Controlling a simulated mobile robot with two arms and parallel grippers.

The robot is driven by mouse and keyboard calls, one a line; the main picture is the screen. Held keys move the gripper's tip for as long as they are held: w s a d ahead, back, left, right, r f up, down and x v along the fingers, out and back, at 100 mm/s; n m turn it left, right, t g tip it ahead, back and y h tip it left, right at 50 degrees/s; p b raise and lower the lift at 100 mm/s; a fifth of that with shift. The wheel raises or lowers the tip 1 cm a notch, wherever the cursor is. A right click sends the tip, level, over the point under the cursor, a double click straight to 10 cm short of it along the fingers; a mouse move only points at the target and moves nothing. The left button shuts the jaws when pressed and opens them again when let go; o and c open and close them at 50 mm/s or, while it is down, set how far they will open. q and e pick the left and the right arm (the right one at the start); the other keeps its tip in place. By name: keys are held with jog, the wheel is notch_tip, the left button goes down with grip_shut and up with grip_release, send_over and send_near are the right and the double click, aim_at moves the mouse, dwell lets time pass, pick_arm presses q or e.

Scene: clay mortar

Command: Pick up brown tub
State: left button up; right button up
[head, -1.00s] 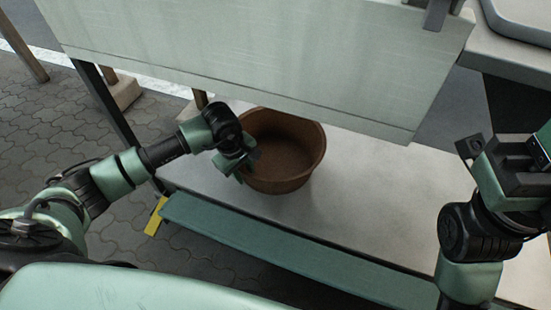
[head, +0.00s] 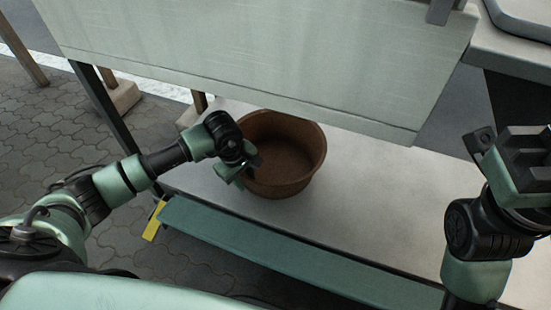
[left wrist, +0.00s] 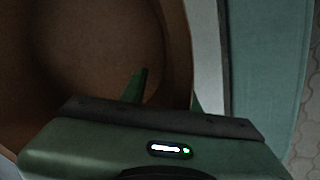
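The brown tub (head: 290,160) is round and open, and it stands upright on the pale lower shelf, partly under the white panel. Its inside looks empty. My left gripper (head: 246,172) is at the tub's near left rim. In the left wrist view, one green finger (left wrist: 135,86) shows over the inside of the tub (left wrist: 90,50). The other finger is mostly hidden, near the outer side of the rim. The fingers look apart, with the tub wall between them and a gap at the inner finger. My right gripper (head: 508,150) is raised at the right, away from the tub; its fingers are unclear.
The pale shelf (head: 350,190) is clear to the right of the tub. A white panel (head: 270,60) hangs above and behind it. A green board (head: 290,250) runs along the shelf's front edge, with a yellow tag (head: 154,222) at its left end. Dark legs stand at the left.

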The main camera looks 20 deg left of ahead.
pick_arm(q)
jog(key=shift+c, duration=0.3)
grip_shut()
dwell(1.1)
